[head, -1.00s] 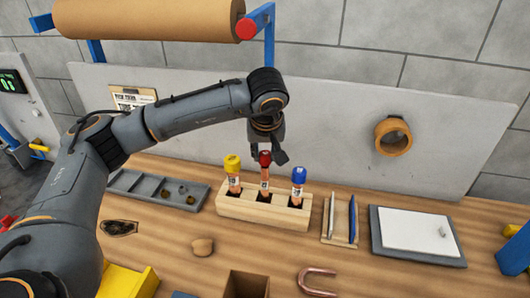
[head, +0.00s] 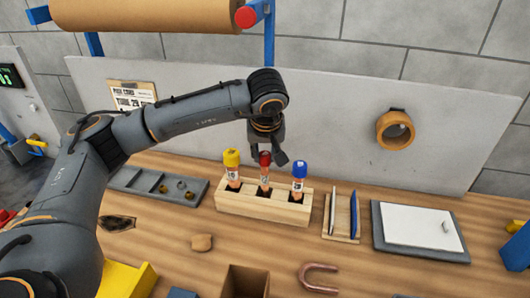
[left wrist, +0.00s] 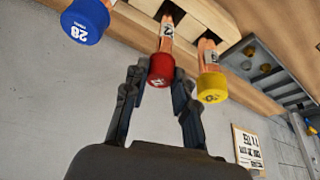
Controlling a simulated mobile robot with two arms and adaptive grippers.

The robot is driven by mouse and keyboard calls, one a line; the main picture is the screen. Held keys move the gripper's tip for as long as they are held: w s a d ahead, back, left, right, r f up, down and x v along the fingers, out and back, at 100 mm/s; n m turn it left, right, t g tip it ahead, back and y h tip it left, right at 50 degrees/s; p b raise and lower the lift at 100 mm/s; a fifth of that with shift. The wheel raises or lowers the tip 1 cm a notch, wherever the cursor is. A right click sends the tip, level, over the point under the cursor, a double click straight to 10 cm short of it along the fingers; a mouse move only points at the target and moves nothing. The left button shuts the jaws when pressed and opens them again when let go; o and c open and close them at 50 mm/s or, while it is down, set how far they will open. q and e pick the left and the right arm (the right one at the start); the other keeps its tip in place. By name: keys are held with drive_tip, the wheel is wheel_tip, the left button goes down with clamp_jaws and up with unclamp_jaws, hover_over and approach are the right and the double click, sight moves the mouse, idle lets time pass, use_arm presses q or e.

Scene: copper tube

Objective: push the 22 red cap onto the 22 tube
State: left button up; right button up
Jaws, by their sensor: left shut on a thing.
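The red cap (head: 265,158) sits at the top end of the middle copper tube (head: 264,176), which stands upright in the wooden rack (head: 240,204). My left gripper (head: 267,153) comes down from above and is shut on the red cap. In the left wrist view the red cap (left wrist: 161,70) is between the fingertips of my gripper (left wrist: 159,82), with the labelled tube (left wrist: 167,38) behind it. How far the cap covers the tube end cannot be told. My right gripper is not in view.
A yellow-capped tube (head: 232,170) and a blue-capped tube (head: 299,176) stand close on either side in the rack. A grey compartment tray (head: 150,182) lies left, a small stand (head: 342,232) and a grey-edged white board (head: 418,230) right. A bent copper pipe (head: 318,277) lies in front.

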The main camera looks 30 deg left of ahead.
use_arm(q)
drive_tip(key=shift+f+b, duration=0.55)
drive_tip(key=shift+f, duration=0.15)
drive_tip(key=o, duration=0.8)
drive_tip(key=shift+r, duration=0.1)
drive_tip(key=v, duration=1.1)
drive_tip(key=shift+s+d+r, duration=0.1)
drive_tip(key=shift+s+r, duration=0.05)
drive_tip(key=shift+r, duration=0.25)
